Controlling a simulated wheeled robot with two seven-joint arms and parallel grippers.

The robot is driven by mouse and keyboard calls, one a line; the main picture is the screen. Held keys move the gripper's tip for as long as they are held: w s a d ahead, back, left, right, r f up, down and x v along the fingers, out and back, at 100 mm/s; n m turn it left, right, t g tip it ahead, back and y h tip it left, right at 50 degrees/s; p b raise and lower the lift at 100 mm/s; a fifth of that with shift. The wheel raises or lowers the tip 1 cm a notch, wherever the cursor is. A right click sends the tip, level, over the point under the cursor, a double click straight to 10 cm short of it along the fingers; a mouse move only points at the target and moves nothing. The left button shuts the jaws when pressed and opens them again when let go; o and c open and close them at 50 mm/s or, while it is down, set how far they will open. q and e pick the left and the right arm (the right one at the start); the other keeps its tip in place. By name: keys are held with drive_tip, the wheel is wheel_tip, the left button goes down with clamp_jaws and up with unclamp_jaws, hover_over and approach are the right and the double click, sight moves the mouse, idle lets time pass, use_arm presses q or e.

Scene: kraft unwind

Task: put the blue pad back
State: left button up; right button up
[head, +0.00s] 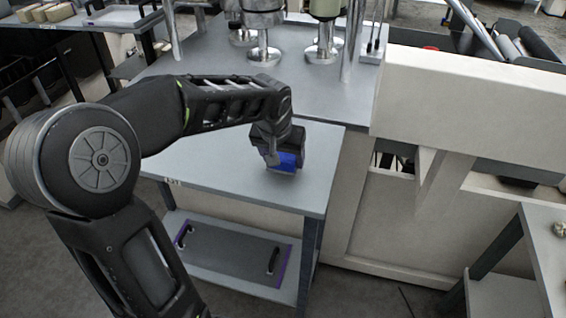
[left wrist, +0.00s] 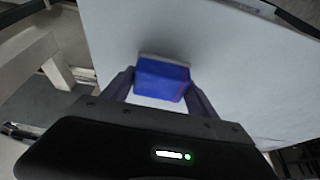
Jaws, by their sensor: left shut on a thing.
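The blue pad (head: 288,161) is a small blue block with a pale grey layer along one side. It also shows in the left wrist view (left wrist: 162,81), between the two dark fingers. My left gripper (head: 276,158) is shut on it, at the front right part of the grey table (head: 222,172). In the left wrist view my left gripper (left wrist: 160,88) has one finger on each side of the pad. I cannot tell whether the pad touches the table top or is just above it. My right gripper is in neither view.
A dark panel with handles (head: 228,250) lies on the lower shelf. The table top around the pad is clear.

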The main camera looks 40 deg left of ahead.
use_arm(q)
drive_tip(key=shift+f, duration=1.1)
drive_tip(key=shift+f, duration=0.15)
drive_tip(key=o, duration=1.3)
drive_tip(key=shift+r, duration=0.35)
drive_tip(key=v, duration=1.1)
drive_tip(key=shift+r+b, duration=0.3)
drive_tip(key=shift+b, duration=0.15)
drive_tip(key=shift+s+d, duration=0.1)
drive_tip(key=shift+s, duration=0.05)
